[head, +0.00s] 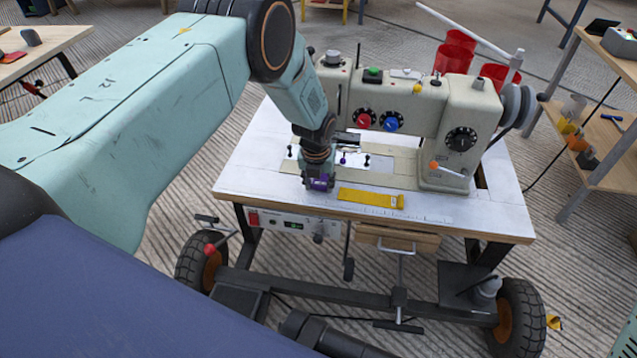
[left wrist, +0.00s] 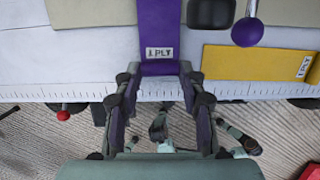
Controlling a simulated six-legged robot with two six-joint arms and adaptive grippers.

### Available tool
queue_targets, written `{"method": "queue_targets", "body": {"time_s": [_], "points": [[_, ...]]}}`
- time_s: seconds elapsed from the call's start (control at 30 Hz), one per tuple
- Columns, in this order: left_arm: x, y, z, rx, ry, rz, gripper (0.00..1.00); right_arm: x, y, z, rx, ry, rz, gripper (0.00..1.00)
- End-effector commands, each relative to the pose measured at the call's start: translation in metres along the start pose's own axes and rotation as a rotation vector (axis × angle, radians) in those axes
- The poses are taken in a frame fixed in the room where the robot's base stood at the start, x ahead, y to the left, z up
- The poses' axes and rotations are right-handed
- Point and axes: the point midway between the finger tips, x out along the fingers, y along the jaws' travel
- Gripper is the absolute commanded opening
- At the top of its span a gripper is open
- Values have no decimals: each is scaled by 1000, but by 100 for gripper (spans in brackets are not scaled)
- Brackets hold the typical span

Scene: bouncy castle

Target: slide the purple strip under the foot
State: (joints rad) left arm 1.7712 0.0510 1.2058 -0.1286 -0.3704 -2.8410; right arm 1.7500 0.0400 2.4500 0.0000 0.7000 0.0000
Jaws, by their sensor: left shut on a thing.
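My left gripper (left wrist: 159,82) is shut on that close end, at the front edge of the white sewing table. In the head view the gripper (head: 319,184) hangs at the table's front left, below the machine head, and hides most of the strip. The sewing machine (head: 425,115) is cream coloured. Its foot is hard to make out behind my arm. My right gripper is not in view.
A yellow strip (head: 370,198) lies on the white table (head: 490,215) to the right of the gripper; it also shows in the left wrist view (left wrist: 240,62). A purple ball knob (left wrist: 247,32) and a dark rounded part (left wrist: 211,13) stand right of the purple strip.

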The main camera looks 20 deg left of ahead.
Motion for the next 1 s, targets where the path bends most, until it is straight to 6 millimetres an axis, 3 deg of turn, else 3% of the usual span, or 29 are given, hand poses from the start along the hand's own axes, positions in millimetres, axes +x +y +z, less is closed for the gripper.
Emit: {"method": "queue_targets", "body": {"time_s": [0.43, 0.47, 0.7, 1.0], "points": [[2, 0, -1, 0, 0, 0, 23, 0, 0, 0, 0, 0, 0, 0], [2, 0, -1, 0, 0, 0, 43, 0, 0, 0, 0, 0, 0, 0], [2, 0, -2, 0, 0, 0, 64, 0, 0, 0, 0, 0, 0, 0], [2, 0, -2, 0, 0, 0, 67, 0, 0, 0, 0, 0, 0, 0]]}}
